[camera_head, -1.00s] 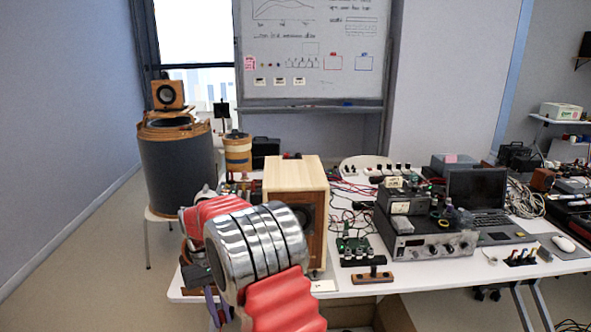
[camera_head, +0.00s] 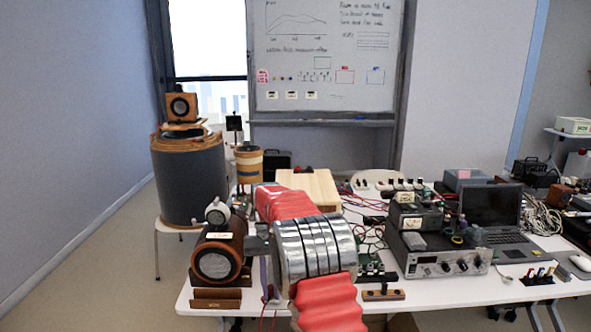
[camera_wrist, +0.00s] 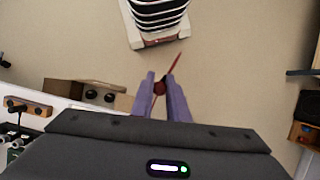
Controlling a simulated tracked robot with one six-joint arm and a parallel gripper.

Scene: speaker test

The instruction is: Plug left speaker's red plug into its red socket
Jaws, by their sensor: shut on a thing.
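My gripper (camera_wrist: 160,88) shows two purple fingers in the wrist view, shut on a small red plug (camera_wrist: 159,88) with a thin red cable. In the head view my gripper (camera_head: 268,294) hangs at the table's front edge, partly behind my red and silver arm. A round-fronted wooden speaker (camera_head: 217,262) with a small label stands just left of it on the table. I take this for the left speaker; the plug is apart from it. I cannot make out its red socket.
A pale wooden box (camera_head: 312,186) stands behind my arm. Right of it lie loose cables, a small device on a wooden strip (camera_head: 383,295), and a grey instrument (camera_head: 440,262). A dark drum (camera_head: 188,185) stands at the back left. The floor at the left is clear.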

